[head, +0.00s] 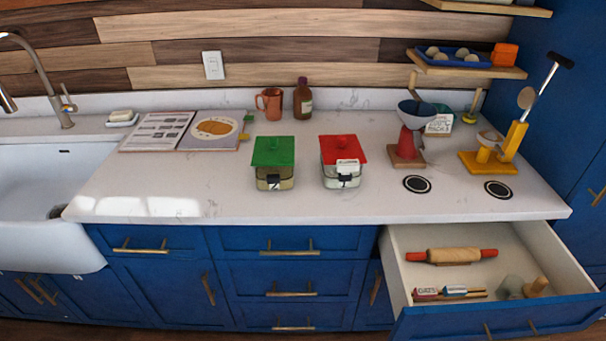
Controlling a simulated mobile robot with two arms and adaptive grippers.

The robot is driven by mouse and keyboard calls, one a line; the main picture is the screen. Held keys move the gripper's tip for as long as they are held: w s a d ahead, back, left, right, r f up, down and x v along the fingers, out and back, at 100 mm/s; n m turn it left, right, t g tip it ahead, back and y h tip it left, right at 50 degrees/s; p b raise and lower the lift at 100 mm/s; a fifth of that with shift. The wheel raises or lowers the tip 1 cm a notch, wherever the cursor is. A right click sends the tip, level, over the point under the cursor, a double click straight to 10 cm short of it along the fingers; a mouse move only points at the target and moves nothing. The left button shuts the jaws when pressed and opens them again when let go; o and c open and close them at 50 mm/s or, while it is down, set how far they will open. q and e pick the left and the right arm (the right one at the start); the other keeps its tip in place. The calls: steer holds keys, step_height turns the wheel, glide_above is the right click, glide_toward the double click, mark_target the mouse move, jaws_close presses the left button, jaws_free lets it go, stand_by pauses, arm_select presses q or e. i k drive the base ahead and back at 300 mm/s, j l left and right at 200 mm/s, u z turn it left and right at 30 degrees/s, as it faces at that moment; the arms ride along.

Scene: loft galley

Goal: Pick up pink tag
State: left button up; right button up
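I cannot clearly make out a pink tag. Small reddish and white pieces (427,294) lie in the open drawer (500,321), too small to tell what they are. A white label (347,165) is on the front of the jar with the red lid (340,149). A jar with a green lid (273,151) stands to its left, with a dark and white patch on its front. Neither of my grippers is in view.
The open drawer juts out at the lower right, holding a rolling pin (448,256). An open cookbook (190,131), copper mug (270,101), brown bottle (303,99), red-based scale (407,145) and yellow stand (510,145) are on the counter. Its front middle is clear.

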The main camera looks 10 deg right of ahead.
mark_target(422, 292)
steer(key=z, duration=1.2)
